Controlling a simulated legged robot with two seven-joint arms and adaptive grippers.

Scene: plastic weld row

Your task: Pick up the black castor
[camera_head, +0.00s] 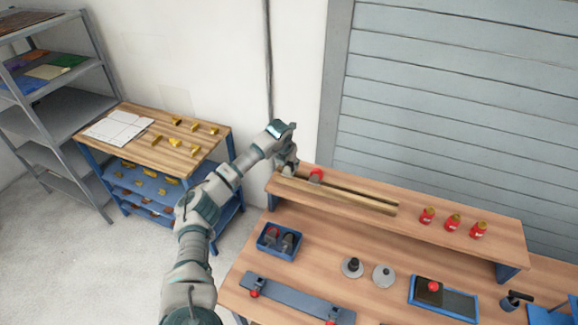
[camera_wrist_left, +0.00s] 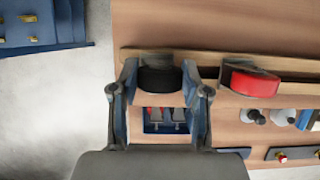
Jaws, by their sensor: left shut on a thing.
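The black castor (camera_wrist_left: 160,80) sits between the two fingers of my left gripper (camera_wrist_left: 160,76) in the left wrist view, and the gripper is shut on it. In the head view my left gripper (camera_head: 287,164) is at the left end of the raised shelf, and I cannot make out the black castor there. I cannot tell whether the castor still touches the shelf. A red castor (camera_head: 316,176) stands just right of the gripper; it also shows in the left wrist view (camera_wrist_left: 252,82). My right gripper is in neither view.
Wooden rails (camera_head: 345,194) run along the shelf, with several red bottles (camera_head: 453,221) farther right. Below are a blue bin (camera_head: 267,250) with parts, two round discs and a blue tray (camera_head: 414,292). A side table (camera_head: 205,160) with yellow pieces stands left.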

